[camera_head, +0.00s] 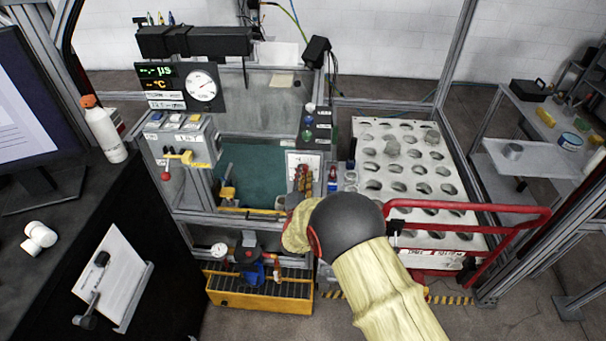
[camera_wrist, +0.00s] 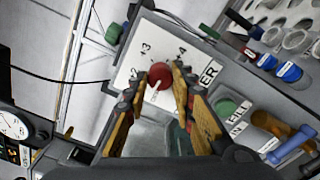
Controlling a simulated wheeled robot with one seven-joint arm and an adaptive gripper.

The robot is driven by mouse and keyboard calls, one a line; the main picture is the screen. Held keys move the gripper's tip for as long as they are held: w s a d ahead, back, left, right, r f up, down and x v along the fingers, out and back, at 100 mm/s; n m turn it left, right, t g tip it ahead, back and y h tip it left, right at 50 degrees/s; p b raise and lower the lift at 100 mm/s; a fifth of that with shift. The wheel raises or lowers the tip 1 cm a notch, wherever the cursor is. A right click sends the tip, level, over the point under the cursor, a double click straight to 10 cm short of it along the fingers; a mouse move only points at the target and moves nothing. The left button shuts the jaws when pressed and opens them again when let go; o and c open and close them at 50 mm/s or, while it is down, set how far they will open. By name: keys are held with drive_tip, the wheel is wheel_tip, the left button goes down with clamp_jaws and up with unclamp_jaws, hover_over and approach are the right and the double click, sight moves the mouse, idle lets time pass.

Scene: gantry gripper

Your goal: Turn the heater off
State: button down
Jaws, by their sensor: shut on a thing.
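The heater dial is a red round knob (camera_wrist: 160,75) on a white panel (camera_wrist: 146,52) printed with numbers, of which 2, 3 and 4 show; a label ending in "ER" is beside it. My gripper (camera_wrist: 156,86) has its orange-padded fingers on either side of the knob and is shut on it. A pale line runs from the knob toward the lower part of the panel; I cannot read its setting surely. In the head view, my gripper (camera_head: 303,178) is in front of the white panel (camera_head: 301,158), and its fingers and my arm hide the knob.
A green button (camera_wrist: 228,107) and blue-capped items (camera_wrist: 288,72) lie right of the panel in the wrist view. In the head view, a white perforated rack (camera_head: 408,128) and red rail (camera_head: 545,216) are at the right. A gauge (camera_head: 202,86) and switch box (camera_head: 183,140) are at the left.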

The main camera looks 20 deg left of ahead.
drive_tip(key=shift+f+n, duration=0.2)
drive_tip(key=shift+n, duration=0.2)
drive_tip(key=c, duration=1.8)
unclamp_jaws()
drive_tip(key=o, duration=0.3)
drive_tip(key=shift+r, duration=0.15)
drive_tip(key=v, duration=1.2)
